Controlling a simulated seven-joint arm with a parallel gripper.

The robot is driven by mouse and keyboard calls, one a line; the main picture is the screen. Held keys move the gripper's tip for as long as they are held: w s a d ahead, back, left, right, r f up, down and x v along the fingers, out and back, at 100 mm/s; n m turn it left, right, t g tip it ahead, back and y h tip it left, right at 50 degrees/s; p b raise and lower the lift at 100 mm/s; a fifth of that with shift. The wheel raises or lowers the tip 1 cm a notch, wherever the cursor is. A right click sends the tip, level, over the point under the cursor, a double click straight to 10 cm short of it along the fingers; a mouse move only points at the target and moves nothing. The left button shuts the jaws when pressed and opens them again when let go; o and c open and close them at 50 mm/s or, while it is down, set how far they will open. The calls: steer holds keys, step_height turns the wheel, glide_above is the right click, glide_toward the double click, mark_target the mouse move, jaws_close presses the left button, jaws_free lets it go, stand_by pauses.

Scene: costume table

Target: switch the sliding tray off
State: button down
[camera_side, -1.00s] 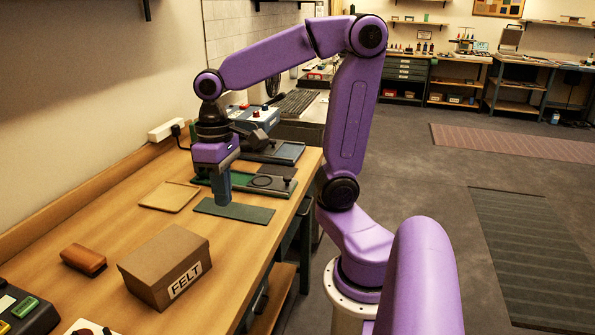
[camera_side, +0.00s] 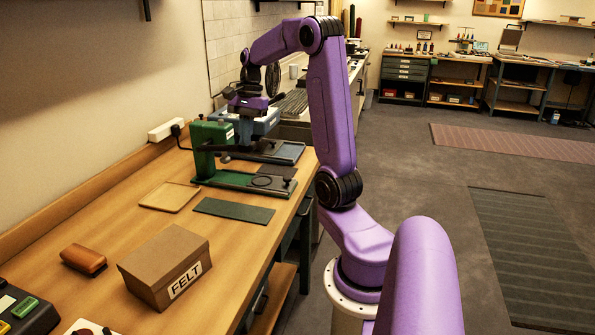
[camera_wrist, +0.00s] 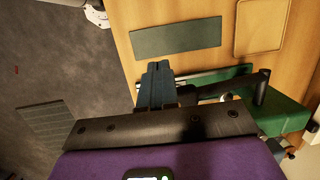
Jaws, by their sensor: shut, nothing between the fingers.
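The blue-grey flat unit behind the green press, which looks like the sliding tray (camera_side: 288,152), lies on the bench near its far end.
The green press (camera_side: 207,143) with a black lever stands just in front of the tray. A dark green mat (camera_side: 234,210), a tan board (camera_side: 169,196), a FELT box (camera_side: 165,264) and a brown case (camera_side: 83,259) lie nearer. A white power strip (camera_side: 166,130) is by the wall.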

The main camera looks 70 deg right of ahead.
steer(key=s+d+f+m+t, duration=0.2)
steer(key=s+d+m, duration=1.25)
steer(key=d, duration=0.65)
step_height(320, 180, down, 6)
steer(key=s+n, duration=0.1)
steer(key=shift+a+n+h, duration=0.3)
steer(key=shift+n, duration=0.05)
glide_above(292, 184)
steer(key=s+d, duration=0.1)
steer(key=s, duration=0.2)
step_height(292, 184, down, 10)
steer(key=shift+d+r, duration=0.1)
steer(key=shift+d, duration=0.05)
steer(key=shift+w+a, duration=0.35)
steer(key=shift+w, duration=0.3)
